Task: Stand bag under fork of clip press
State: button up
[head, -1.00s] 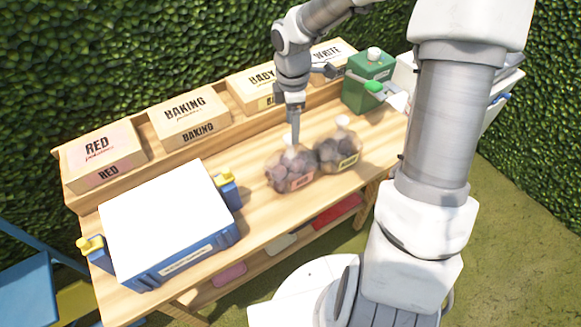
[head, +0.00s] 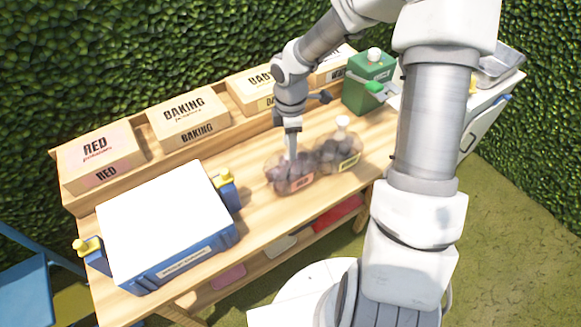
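A clear bag of dark potatoes with a red label (head: 283,185) stands on the wooden bench. A second clear bag with a yellow label (head: 340,157) and a pale gathered neck stands right beside it. My gripper (head: 291,154) points down at the top of the red-label bag, and its fingers cover that bag's neck. Whether the fingers are closed on it is too small to tell.
A blue crate with a white top (head: 165,225) and yellow clamps fills the bench's left. Labelled boxes, RED (head: 100,160), BAKING (head: 188,123) and others, line the back shelf. Bare bench top lies between the bags and the green device. A grey tray (head: 500,62) is at far right.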

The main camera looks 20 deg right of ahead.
grip_shut()
jog(key=shift+r, duration=0.1)
dwell(1.0)
